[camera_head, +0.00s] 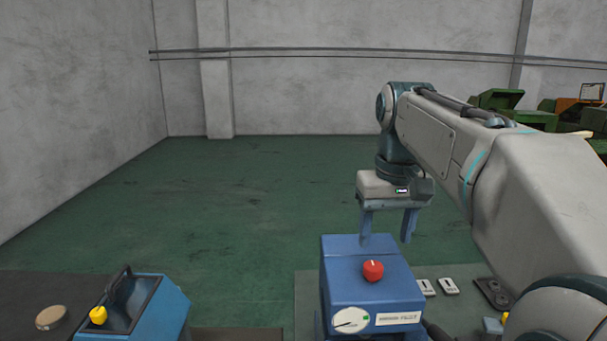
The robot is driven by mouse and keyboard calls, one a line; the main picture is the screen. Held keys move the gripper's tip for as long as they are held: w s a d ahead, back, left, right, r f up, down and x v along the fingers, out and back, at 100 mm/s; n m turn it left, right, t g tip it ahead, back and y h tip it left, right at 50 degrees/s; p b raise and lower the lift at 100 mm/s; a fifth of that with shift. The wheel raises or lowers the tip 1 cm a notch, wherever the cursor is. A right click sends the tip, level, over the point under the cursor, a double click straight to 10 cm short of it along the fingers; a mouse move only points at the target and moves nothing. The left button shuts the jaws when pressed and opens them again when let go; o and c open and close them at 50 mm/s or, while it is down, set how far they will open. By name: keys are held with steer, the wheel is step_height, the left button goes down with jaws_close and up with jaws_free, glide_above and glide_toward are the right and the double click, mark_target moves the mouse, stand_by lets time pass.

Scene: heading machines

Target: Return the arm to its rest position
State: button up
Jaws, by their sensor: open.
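My arm reaches in from the right edge of the head view, with its elbow high and its wrist pointing down. My gripper (387,240) hangs at the wrist's end with its two blue fingers apart and nothing between them. It is above and behind the red knob (373,270) on top of the blue machine box (350,290), as seen here. The fingertips appear close to the box's back edge; I cannot tell the exact gap.
A second blue box (150,305) with a yellow knob (98,315) stands at the lower left. Grey switches (448,286) lie right of the central box. Green machines (500,98) stand far right. The green floor (250,200) is clear.

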steer(key=s+f+m+t, duration=0.1)
steer(key=s+f+t, duration=0.1)
steer(key=s+f, duration=1.3)
step_height(320, 180, down, 3)
steer(key=shift+r+t, duration=0.1)
steer(key=shift+t, duration=0.3)
steer(key=shift+a, duration=0.1)
stand_by(0.3)
